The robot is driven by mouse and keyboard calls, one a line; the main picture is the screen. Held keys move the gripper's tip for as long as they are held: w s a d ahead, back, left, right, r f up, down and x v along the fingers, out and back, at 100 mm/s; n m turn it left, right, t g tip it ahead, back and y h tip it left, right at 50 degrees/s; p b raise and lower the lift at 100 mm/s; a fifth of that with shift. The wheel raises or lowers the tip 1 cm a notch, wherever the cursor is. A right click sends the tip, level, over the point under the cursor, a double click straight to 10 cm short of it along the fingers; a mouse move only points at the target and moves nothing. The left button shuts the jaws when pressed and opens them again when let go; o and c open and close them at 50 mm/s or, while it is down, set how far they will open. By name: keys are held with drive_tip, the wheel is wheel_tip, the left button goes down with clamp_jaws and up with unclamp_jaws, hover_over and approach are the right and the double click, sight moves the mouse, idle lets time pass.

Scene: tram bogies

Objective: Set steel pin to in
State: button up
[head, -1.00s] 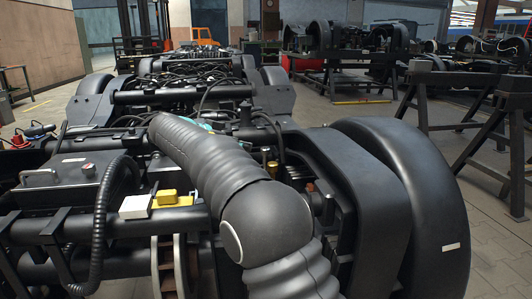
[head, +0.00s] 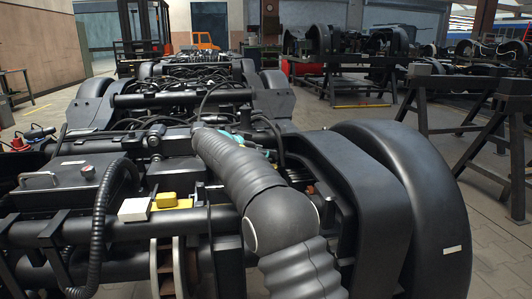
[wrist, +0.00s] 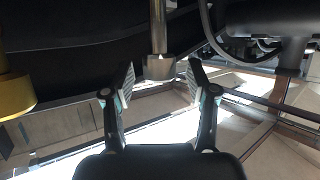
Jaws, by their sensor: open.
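My gripper (wrist: 160,78) is open, with one fingertip on each side of that wider end. A small gap shows on both sides, so the fingers do not visibly touch it. The other end of the pin runs out of the picture at the top. In the head view my dark ribbed arm covers the middle of the bogie (head: 180,98), and I cannot make out the gripper's fingers or the pin there.
A yellow cylindrical part (wrist: 14,95) stands left of my gripper in the wrist view. In the head view, a yellow block (head: 166,200) and a white block (head: 133,209) sit left of my arm. A large black wheel cover (head: 425,200) stands at right. Trestles (head: 495,130) stand beyond.

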drive_tip(key=shift+w+d+f, duration=0.2)
drive_tip(key=shift+w+d, duration=0.15)
clamp_jaws()
